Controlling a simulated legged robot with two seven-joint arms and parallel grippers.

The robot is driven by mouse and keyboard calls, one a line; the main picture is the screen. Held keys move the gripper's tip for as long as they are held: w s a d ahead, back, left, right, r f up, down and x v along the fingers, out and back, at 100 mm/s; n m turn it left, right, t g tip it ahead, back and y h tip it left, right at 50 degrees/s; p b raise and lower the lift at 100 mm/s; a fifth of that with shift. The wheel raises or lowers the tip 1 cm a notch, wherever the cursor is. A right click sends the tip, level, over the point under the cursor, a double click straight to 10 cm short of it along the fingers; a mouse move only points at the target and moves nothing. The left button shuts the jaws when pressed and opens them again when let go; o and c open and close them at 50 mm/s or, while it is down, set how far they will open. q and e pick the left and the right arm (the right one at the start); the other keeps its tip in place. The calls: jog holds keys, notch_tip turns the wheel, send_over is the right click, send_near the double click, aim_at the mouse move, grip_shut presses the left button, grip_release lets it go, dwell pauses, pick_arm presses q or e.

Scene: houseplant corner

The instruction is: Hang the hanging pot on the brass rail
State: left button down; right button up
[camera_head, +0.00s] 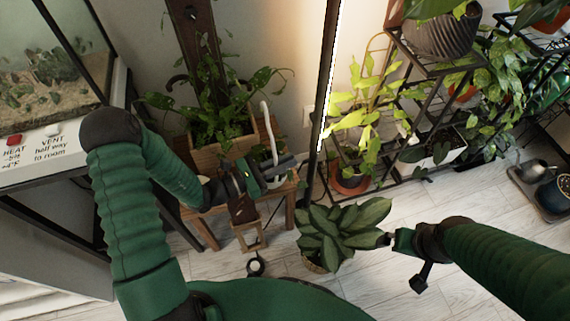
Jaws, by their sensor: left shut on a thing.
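My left gripper (277,168) is in front of the wooden plant stand, shut on a white hooked piece (267,118) that rises above its fingers. This looks like the hanger of the hanging pot; the pot's body cannot be made out clearly behind the gripper and leaves. My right gripper (392,240) is low at the right, beside a broad-leaved plant (342,232); its fingers are too small to read, and I cannot tell whether it touches the leaves. I cannot pick out the brass rail with certainty.
A trailing plant in a wooden box (222,150) stands on the wooden stand (290,190). A dark upright pole (322,110) is just right of the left gripper. A metal plant rack (440,65) fills the upper right. A glass tank (50,60) stands left.

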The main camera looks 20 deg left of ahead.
pick_arm(q)
jog(key=c, duration=1.5)
grip_release()
